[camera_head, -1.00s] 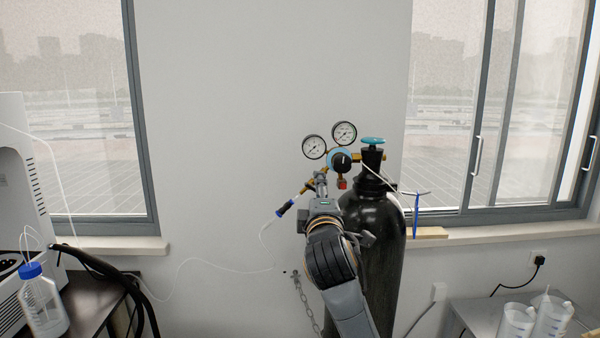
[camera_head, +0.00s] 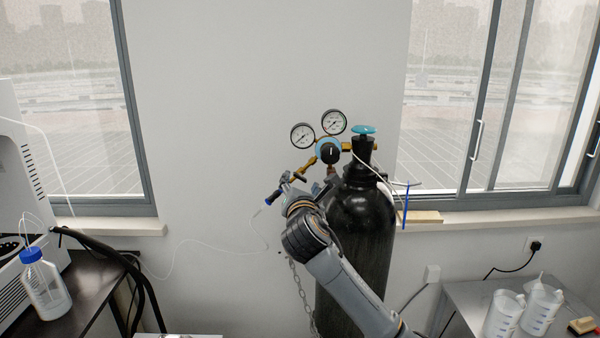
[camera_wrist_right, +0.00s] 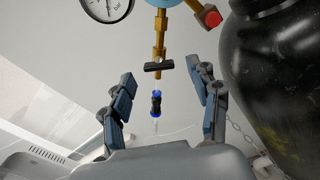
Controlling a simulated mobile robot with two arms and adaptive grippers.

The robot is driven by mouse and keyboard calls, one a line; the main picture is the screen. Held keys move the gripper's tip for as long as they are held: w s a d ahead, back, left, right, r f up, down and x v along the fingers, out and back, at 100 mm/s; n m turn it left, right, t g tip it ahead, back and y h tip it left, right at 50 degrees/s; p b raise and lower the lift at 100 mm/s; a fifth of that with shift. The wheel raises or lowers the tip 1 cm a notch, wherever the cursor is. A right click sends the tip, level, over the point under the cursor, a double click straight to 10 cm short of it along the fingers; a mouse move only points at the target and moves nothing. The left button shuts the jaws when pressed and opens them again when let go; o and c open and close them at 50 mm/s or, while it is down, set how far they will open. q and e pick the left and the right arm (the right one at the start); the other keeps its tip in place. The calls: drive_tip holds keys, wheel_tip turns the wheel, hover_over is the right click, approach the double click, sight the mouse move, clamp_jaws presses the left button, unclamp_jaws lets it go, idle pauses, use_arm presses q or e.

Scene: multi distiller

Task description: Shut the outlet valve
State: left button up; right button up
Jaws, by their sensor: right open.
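The outlet valve shows in the right wrist view as a small black bar handle (camera_wrist_right: 158,66) across a brass outlet stem (camera_wrist_right: 160,40). A blue-and-black hose connector (camera_wrist_right: 155,103) hangs below it; in the head view the connector (camera_head: 273,197) points down and left. My right gripper (camera_wrist_right: 160,78) is open, with one finger on each side of the stem line. The handle lies between the fingertips, apart from both. In the head view my right gripper (camera_head: 295,186) is beside the outlet and partly hides it. My left gripper is not in view.
The regulator (camera_head: 328,150) with two gauges sits above, on the black gas cylinder (camera_head: 362,215) close to my right arm. A chain (camera_head: 298,285) and a thin white tube (camera_head: 200,242) hang by the wall.

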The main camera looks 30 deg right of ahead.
sight(300, 179)
drive_tip(key=shift+p+x, duration=0.45)
drive_tip(key=shift+x, duration=2.3)
drive_tip(key=shift+a, duration=0.1)
drive_tip(key=c, duration=1.2)
drive_tip(key=shift+c, duration=0.2)
